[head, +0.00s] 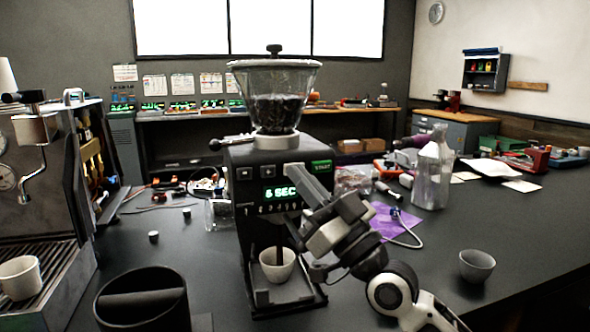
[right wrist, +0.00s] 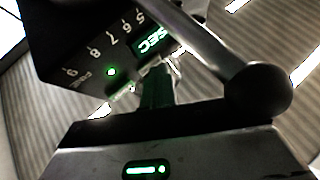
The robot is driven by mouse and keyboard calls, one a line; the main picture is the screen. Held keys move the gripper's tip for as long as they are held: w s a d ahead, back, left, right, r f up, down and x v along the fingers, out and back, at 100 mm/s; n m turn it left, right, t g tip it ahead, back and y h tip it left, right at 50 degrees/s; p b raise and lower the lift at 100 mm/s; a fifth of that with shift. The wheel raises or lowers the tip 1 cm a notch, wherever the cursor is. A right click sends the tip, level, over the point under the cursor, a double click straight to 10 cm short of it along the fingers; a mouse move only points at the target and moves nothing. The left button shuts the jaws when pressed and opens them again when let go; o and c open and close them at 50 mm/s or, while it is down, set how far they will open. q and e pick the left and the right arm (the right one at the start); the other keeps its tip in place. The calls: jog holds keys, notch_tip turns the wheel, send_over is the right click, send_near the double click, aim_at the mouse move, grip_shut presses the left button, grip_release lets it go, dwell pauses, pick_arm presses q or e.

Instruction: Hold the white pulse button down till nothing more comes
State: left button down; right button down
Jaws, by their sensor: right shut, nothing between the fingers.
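The black grinder (head: 243,200) stands mid-table with beans in its clear hopper (head: 273,95). Its green display (head: 280,192) reads what looks like 5 or 6 SEC, beside a green START key (head: 321,166). A pale cup (head: 277,265) stands under the dark spout; I cannot tell whether grounds are falling. My right gripper (head: 300,178) is shut and empty, its tips at the grinder's front by the display. The right wrist view shows the number row and a lit green dot (right wrist: 111,72). I cannot make out the white pulse button. My left gripper is out of view.
An espresso machine (head: 40,215) with a white cup (head: 20,278) stands at left. A black round bin (head: 141,302) is at front left. A grey cup (head: 477,265) and a clear bottle (head: 432,172) stand at right.

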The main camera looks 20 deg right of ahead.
dwell(0.5)
jog(key=shift+s+p, duration=0.5)
jog(key=shift+s, duration=0.25)
jog(key=s+p, duration=0.2)
jog(key=s, duration=0.3)
jog(key=shift+d, duration=0.1)
